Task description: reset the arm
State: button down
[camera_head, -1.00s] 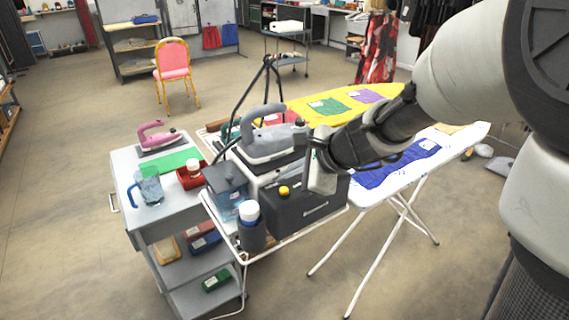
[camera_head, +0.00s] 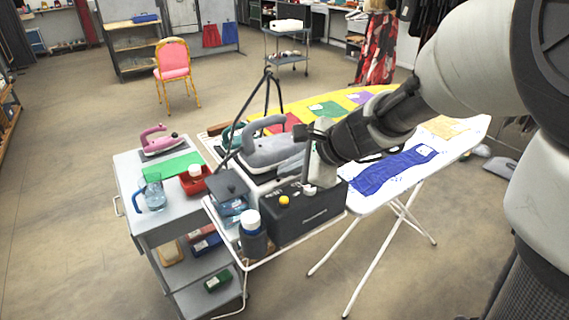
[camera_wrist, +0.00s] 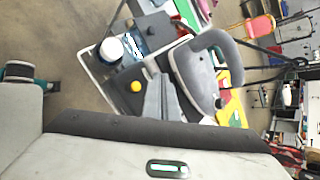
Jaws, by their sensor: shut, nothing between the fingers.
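My gripper (camera_head: 308,188) hangs at the end of my arm in the middle of the head view, fingers pointing down. It is shut and empty. Its fingertips are over or beside the dark box with a yellow knob (camera_head: 307,216); I cannot tell whether they touch it. In the wrist view the shut fingers (camera_wrist: 168,92) show as a grey wedge in front of that box, left of the grey iron (camera_wrist: 206,84). The grey iron (camera_head: 270,152) sits just behind and left of the gripper in the head view.
The ironing board (camera_head: 385,200) with coloured cloths lies behind and right of the gripper. A grey cart (camera_head: 135,170) at the left bears a pink iron (camera_head: 160,142), a blue glass jug (camera_head: 153,192) and a red container (camera_head: 194,182). A black hose (camera_head: 245,108) arches behind. Floor at left is open.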

dwell(0.5)
jog(key=s+d+r+n+h+p, duration=0.1)
jog(key=s+d+r+n+p, duration=0.15)
jog(key=s+r+n, duration=0.6)
jog(key=s+d+r+n+h+p, duration=0.4)
jog(key=s+d+n, duration=0.5)
jog(key=s, duration=0.4)
jog(key=shift+s+d+g+h, duration=0.25)
jog(key=shift+d+g+h, duration=0.15)
jog(key=shift+d+h, duration=0.45)
